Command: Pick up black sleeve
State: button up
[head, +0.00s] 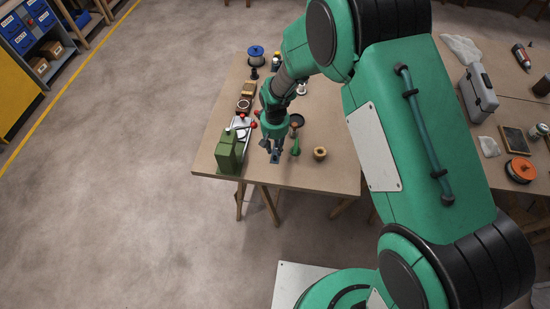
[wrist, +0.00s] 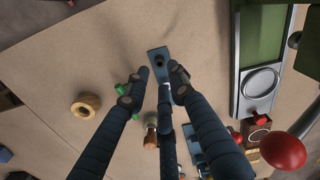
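A small dark round piece (wrist: 159,61), which looks like the black sleeve, sits on a blue rectangular plate (wrist: 155,51) in the wrist view. In the head view the blue plate (head: 275,158) lies near the table's front edge, just at my fingertips; the sleeve is too small to make out there. My gripper (wrist: 161,77) has its blue-grey fingers apart, one on each side and a third nearer the camera. In the head view my gripper (head: 273,150) points down over the table.
A green machine block (head: 229,153) stands left of my gripper, with red-knobbed levers (wrist: 283,151) close by. A tan ring (head: 320,153) lies to the right, beside a green-handled item (head: 296,146). The wooden table (head: 330,180) is clear at its front right.

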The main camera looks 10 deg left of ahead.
aim_at(275, 157)
jog(key=shift+f, duration=0.15)
jog(key=shift+s+f+b, duration=0.1)
jog(key=shift+f+b, duration=0.35)
jog(key=shift+f, duration=2)
grip_shut()
